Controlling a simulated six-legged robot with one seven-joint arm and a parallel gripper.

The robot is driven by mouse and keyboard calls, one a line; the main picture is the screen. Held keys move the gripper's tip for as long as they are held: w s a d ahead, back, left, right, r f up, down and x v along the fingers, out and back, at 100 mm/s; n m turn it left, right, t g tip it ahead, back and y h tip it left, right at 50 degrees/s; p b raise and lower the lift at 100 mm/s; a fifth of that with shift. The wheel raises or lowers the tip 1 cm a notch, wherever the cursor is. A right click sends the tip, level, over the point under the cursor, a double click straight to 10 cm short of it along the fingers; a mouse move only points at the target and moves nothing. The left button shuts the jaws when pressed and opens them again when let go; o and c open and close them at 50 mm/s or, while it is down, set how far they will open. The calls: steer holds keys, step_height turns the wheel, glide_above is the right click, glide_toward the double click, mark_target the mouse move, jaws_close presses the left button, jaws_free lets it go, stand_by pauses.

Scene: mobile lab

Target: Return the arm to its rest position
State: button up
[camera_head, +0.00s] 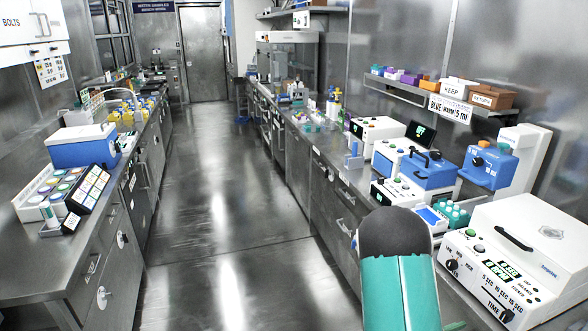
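A thick teal link of my arm with a dark grey rounded top rises from the bottom edge, right of centre, in the head view. It covers part of the right bench's front. My gripper cannot be made out in this view, so its fingers and whatever may be in them are hidden.
The right bench (322,153) carries a white machine with a display (515,262), blue-and-white devices (430,170) and a teal tube rack (452,213). The left bench (52,262) holds a blue-and-white box (82,147). The aisle floor (220,200) is clear to the closed door (204,55).

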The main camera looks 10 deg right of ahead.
steer(key=s+a+r+m+g+y, duration=0.4)
steer(key=a+r+m+g+y, duration=0.15)
steer(key=a+r+m, duration=0.4)
steer(key=a+r+m+t+y, duration=0.4)
steer(key=a+r+y, duration=0.2)
steer(key=a, duration=0.7)
steer(key=s+a+r+m+t+y, duration=0.1)
steer(key=a+r+m+t+y, duration=0.4)
steer(key=a, duration=0.8)
step_height(320, 180, up, 4)
steer(key=shift+f+y, duration=0.15)
steer(key=shift+y, duration=0.6)
steer(key=shift+s+m+t, duration=0.1)
steer(key=shift+m+t, duration=0.15)
steer(key=shift+c, duration=0.6)
steer(key=shift+d, duration=0.2)
